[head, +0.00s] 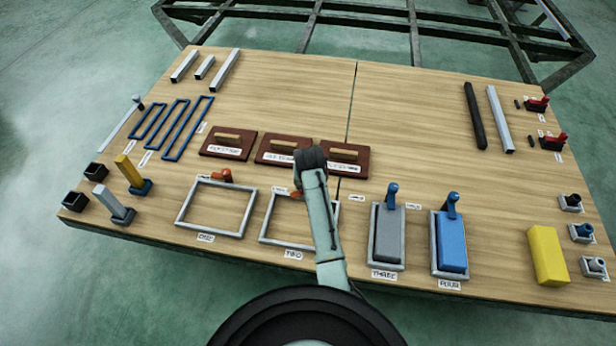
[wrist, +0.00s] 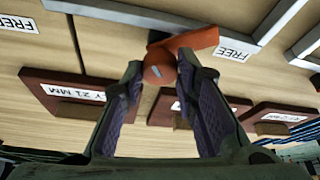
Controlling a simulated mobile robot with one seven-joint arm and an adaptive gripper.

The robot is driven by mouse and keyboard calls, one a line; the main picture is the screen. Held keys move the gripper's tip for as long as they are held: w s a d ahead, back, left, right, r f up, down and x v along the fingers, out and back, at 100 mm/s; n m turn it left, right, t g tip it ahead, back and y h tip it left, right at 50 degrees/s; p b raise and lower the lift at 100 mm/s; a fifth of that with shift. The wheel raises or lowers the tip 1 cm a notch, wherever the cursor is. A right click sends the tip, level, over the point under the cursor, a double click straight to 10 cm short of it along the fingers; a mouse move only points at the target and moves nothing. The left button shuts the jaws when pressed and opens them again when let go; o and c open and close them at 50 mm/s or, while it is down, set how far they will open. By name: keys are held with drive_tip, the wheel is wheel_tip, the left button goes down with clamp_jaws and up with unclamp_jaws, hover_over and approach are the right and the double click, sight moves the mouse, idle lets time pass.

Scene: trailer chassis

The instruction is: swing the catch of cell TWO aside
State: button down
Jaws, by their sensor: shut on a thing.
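Cell TWO is a grey rectangular frame (head: 262,222) on the bench, partly covered by my arm in the head view. Its orange catch (head: 296,194) is at the frame's far edge. In the wrist view the catch (wrist: 200,41) has a round knob and a short bar pointing right, close along the frame's edge (wrist: 105,12); whether the bar overlaps the edge is unclear. My gripper (wrist: 172,76) has its fingertips on either side of the knob and is shut on it. In the head view the fingers are hidden behind my wrist.
A FREE label (wrist: 233,53) lies beside the bar's tip. Brown boards with wooden handles (head: 228,146) lie just beyond. Cell ONE (head: 216,208), with its own orange catch (head: 222,175), is left; blocks fill cells THREE (head: 388,237) and FOUR (head: 451,243) on the right.

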drive_tip(key=m, duration=0.1)
drive_tip(key=m+h+p, duration=0.1)
drive_tip(key=m+p, duration=0.1)
drive_tip(key=shift+a+r+m, duration=0.1)
drive_tip(key=shift+a+m, duration=0.15)
drive_tip(key=shift+m, duration=0.05)
drive_tip(key=shift+w+m+g+h+p, duration=0.15)
drive_tip(key=shift+m+h, duration=0.3)
drive_tip(key=shift+m, duration=0.45)
drive_tip(key=shift+s+m+g+h+p, duration=0.15)
drive_tip(key=shift+m+h, duration=0.3)
drive_tip(key=shift+m, duration=0.45)
drive_tip(key=shift+w+d, duration=0.1)
drive_tip(key=c, duration=1.3)
unclamp_jaws()
drive_tip(key=v, duration=1.2)
drive_tip(key=shift+w, duration=0.1)
